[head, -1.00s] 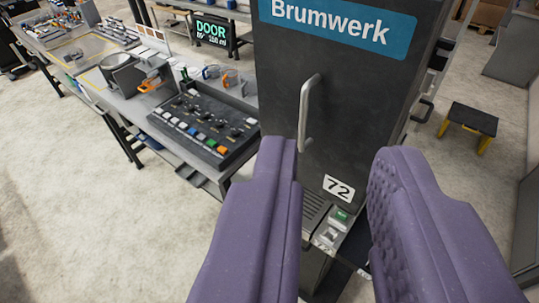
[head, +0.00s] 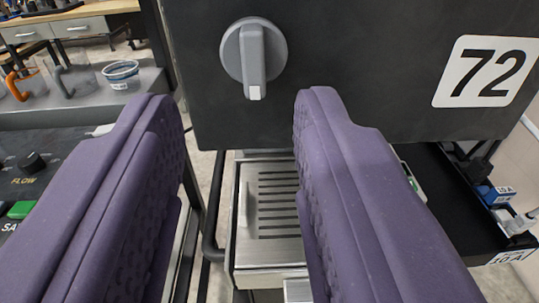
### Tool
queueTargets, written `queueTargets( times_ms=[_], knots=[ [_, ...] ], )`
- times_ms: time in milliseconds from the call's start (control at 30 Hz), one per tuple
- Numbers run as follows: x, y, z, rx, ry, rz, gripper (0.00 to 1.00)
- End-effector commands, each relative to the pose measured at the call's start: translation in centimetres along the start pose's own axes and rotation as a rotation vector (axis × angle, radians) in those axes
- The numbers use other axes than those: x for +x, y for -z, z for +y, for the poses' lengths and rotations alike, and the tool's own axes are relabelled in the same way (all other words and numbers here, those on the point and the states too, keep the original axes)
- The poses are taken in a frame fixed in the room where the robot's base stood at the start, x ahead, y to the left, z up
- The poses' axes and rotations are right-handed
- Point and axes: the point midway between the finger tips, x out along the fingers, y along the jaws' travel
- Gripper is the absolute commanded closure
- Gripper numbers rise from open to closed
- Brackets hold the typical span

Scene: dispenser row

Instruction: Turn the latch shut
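The latch (head: 254,60) is a round grey rotary knob with a raised bar handle on a dark cabinet face (head: 350,60). Its bar is vertical, with a white mark at the lower end. My gripper (head: 232,98) has two purple padded fingers, spread wide apart and empty. In the picture the knob shows between the fingertips and above them, and the fingers do not appear to touch it. How far the fingertips are from the knob cannot be told.
A metal tray with a slotted grate (head: 272,205) lies below the cabinet. A black control panel (head: 40,150) is at left, with a shelf of cups (head: 121,74) behind it. A dark side ledge with small labelled parts (head: 500,205) is at right.

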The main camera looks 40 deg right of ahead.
Motion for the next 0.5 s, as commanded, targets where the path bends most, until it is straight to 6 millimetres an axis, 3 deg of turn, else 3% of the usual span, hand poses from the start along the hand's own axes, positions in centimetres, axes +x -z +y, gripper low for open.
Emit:
queueTargets(
  times_ms=[167, 500],
  knots=[
    [0.3, -0.9, 1.2, -0.030, -0.039, 0.022, 0.61],
    [6.0, -0.8, 1.4, -0.028, -0.037, 0.023, 0.61]
  ],
)
